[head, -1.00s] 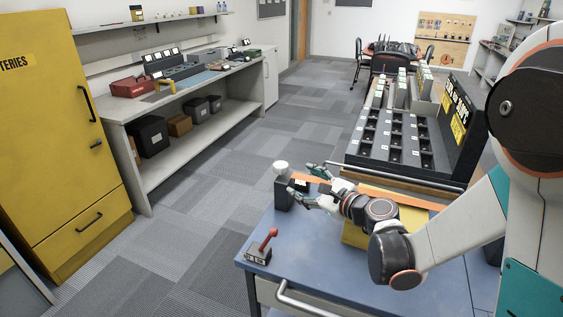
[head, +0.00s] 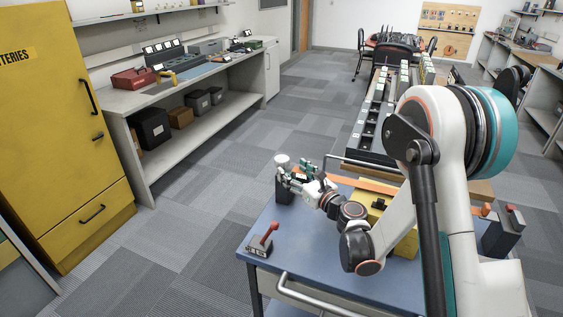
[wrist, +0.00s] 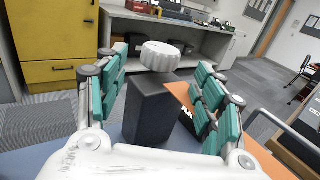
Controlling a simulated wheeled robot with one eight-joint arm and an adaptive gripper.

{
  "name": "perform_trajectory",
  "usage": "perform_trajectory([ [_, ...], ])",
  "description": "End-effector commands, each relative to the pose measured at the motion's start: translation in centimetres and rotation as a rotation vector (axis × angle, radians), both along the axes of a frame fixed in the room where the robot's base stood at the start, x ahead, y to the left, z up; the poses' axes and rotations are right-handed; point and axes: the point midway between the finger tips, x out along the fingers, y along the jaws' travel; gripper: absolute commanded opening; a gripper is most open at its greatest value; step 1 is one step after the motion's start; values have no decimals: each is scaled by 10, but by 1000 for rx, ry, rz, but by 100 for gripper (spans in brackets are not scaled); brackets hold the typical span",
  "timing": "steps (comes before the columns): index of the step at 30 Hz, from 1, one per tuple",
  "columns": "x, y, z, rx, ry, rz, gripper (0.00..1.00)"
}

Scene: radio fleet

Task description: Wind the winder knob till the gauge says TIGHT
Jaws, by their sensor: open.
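The winder is a dark upright block (wrist: 150,108) with a white ribbed knob (wrist: 160,56) on top. In the head view the knob (head: 283,160) stands at the far left corner of the blue table (head: 290,228). My gripper (wrist: 163,88) is open, with its teal-padded fingers on either side of the winder and its knob. I see gaps between the pads and the knob in the wrist view. In the head view my gripper (head: 296,168) is close beside the knob. No gauge reading can be made out; a small dark label with pale marks (wrist: 187,118) is partly hidden by the right finger.
A red-handled lever (head: 265,238) stands at the table's left front corner. A yellow block (head: 402,232) and an orange strip (head: 350,182) lie behind my arm. Carpet left of the table is clear.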

Motion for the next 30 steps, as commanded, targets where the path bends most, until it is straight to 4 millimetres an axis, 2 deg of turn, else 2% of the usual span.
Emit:
perform_trajectory([
  [6, 34, 25, -3, -1, -1, 1, 62],
  [12, 53, 40, -2, -1, -1, 0, 62],
  [25, 60, 44, 0, -1, -1, 0, 62],
  [30, 60, 44, 0, -1, -1, 0, 24],
])
